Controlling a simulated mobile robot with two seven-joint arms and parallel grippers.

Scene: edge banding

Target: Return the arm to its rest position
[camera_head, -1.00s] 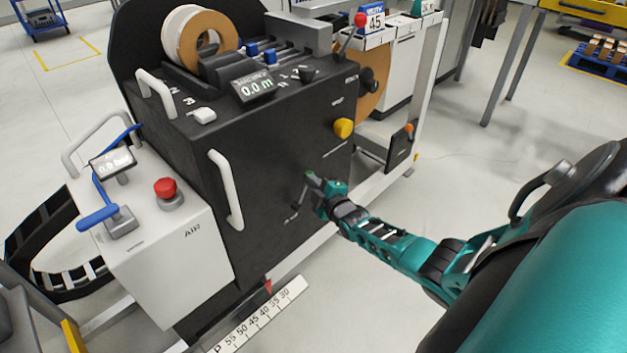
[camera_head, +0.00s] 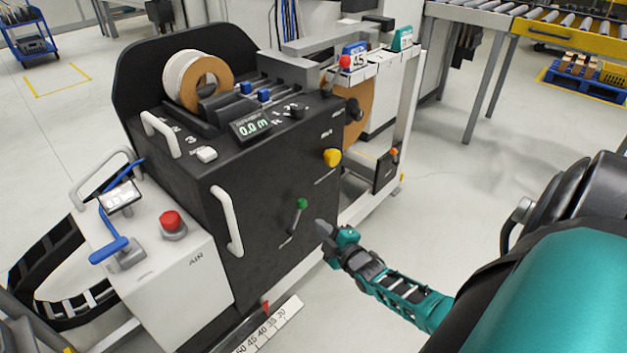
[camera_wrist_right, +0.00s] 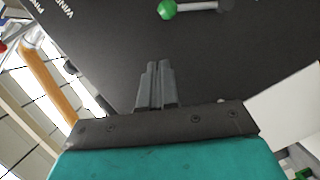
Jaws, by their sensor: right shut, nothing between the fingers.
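My right gripper (camera_head: 322,228) is shut and empty. It stands just to the right of the green-knobbed lever (camera_head: 302,204) on the black machine's front panel, apart from it. In the right wrist view the two fingers (camera_wrist_right: 156,84) lie together, and the green knob (camera_wrist_right: 167,9) shows beyond them at the top edge. My right arm (camera_head: 400,292) reaches in from the lower right. My left gripper is not in view.
The black edge banding machine (camera_head: 270,170) has a white handle (camera_head: 227,222) and a yellow knob (camera_head: 332,157). A white air cabinet (camera_head: 190,285) with a red button (camera_head: 171,221) stands at left. The floor (camera_head: 460,215) right of the machine is clear.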

